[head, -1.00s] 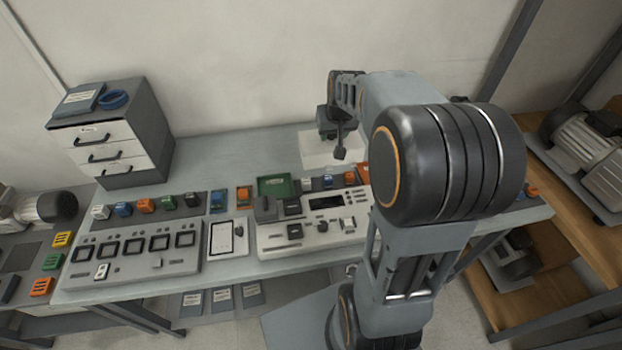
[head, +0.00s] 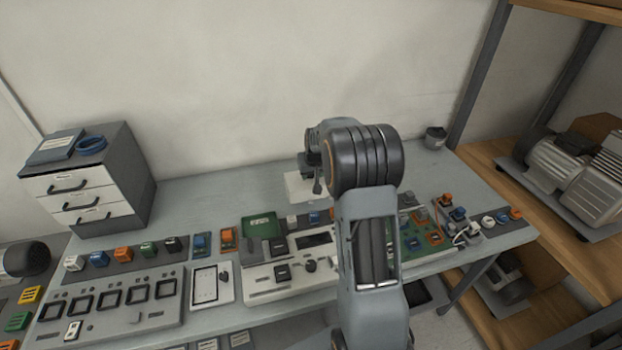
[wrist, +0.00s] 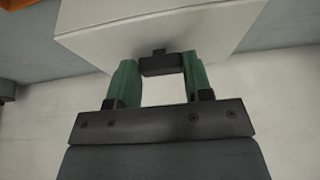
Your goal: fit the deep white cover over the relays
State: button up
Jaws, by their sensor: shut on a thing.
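My gripper (wrist: 158,66) is shut on a small dark tab of the deep white cover (wrist: 150,22), with a green finger on each side of the tab. The cover fills the top of the wrist view, and its inside is hidden. In the head view my gripper (head: 314,178) is partly hidden by my arm, and the white cover (head: 296,190) shows beside it over the back of the bench. A green board (head: 408,236) with orange and blue blocks, possibly the relays, lies right of my arm, partly hidden by it.
The bench (head: 195,205) carries a grey control panel (head: 262,286), a row of coloured blocks and a drawer cabinet (head: 100,190) at left. A dark cup (head: 435,138) stands at the back right. Wooden shelves with motors (head: 570,170) stand at right.

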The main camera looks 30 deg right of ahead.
aim_at(311, 181)
jog(key=shift+w+d+f+p, duration=0.2)
jog(key=shift+w+d+f, duration=0.1)
jog(key=shift+w+f, duration=0.45)
jog(key=shift+w+d+f+p, duration=0.25)
jog(key=shift+w+f, duration=0.25)
jog(key=shift+f, duration=1.85)
jog(key=shift+f, duration=0.1)
jog(key=shift+f, duration=0.15)
jog(key=o, duration=1.3)
jog(key=shift+c, duration=0.2)
